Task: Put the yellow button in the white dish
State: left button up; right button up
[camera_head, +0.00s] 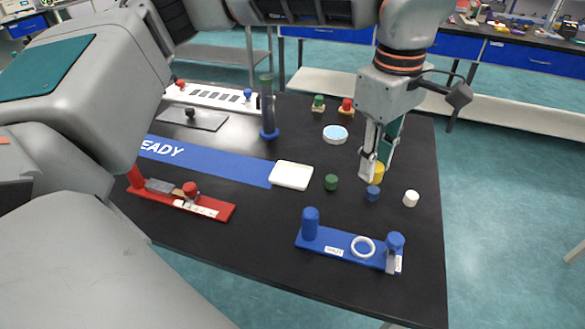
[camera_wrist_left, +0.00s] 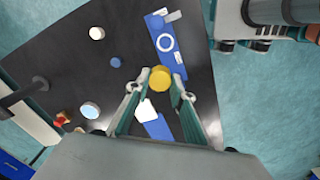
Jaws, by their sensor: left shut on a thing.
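The yellow button (camera_head: 377,173) is a short round piece at the tips of my left gripper (camera_head: 373,172). In the left wrist view the yellow button (camera_wrist_left: 160,78) sits between the two fingertips (camera_wrist_left: 161,82), and the gripper is shut on it. I cannot tell whether it touches the table or is slightly above it. A round white dish with a pale blue inside (camera_head: 335,134) lies behind and left of the gripper; it also shows in the wrist view (camera_wrist_left: 90,110). A white square piece (camera_head: 291,175) lies further left. My right gripper is not in view.
Green (camera_head: 331,182), blue (camera_head: 373,193) and white (camera_head: 411,198) buttons lie close by on the black table (camera_head: 270,235). A blue fixture with a ring (camera_head: 330,244) is in front, a red fixture (camera_head: 215,210) at left. A tall dark cylinder (camera_head: 268,105) stands behind.

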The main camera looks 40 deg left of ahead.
aim_at(291, 176)
jog(key=j+z, duration=0.25)
jog(key=j, duration=0.75)
jog(key=j+z, duration=0.3)
jog(key=j, duration=0.65)
